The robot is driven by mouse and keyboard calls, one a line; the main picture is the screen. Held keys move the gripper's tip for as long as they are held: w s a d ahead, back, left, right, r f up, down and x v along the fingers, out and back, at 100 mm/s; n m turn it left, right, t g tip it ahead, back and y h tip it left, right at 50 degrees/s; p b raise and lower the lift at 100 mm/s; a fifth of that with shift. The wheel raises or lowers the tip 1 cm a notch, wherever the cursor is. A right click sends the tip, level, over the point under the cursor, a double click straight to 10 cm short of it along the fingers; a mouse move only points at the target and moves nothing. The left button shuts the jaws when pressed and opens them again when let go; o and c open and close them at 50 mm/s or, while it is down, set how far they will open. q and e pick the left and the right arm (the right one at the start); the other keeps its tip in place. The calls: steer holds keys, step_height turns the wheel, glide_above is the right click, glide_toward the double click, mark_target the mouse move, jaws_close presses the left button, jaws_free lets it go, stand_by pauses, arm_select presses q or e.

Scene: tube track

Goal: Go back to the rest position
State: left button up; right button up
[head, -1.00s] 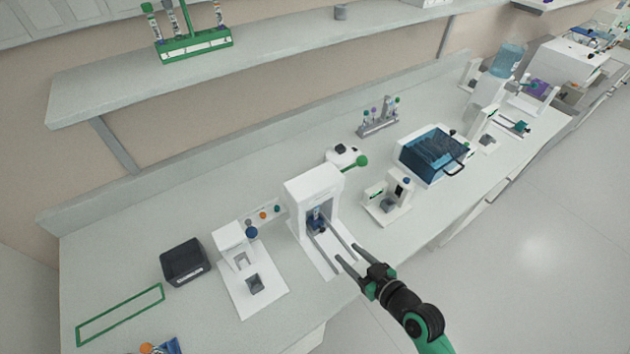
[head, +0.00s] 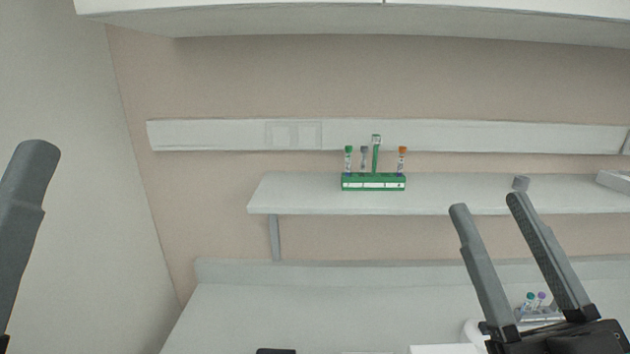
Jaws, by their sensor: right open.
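My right gripper (head: 487,203) is at the lower right of the head view, its two long grey fingers pointing up and apart, with nothing between them. Its fingers stand in front of the bench and the shelf edge. A single grey finger of my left gripper (head: 25,215) shows at the left edge; its other finger is out of view, so its opening cannot be told. The green tube rack (head: 374,183) stands on the wall shelf with several capped tubes in it, apart from both grippers.
The wall shelf (head: 330,201) juts out above the bench (head: 300,308). A rack with tubes (head: 537,308) is partly hidden behind my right gripper. An overhead cabinet (head: 330,22) crosses the top.

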steer(key=s+d+r+m+t+h, duration=0.2)
steer(key=s+r+m+t, duration=0.1)
steer(key=s+r, duration=0.5)
step_height(320, 180, up, 22)
steer(key=w+m+p, duration=0.1)
steer(key=p, duration=2.2)
steer(key=shift+w+a+g, duration=0.15)
steer(key=shift+w+g, duration=0.1)
steer(key=shift+g, duration=0.15)
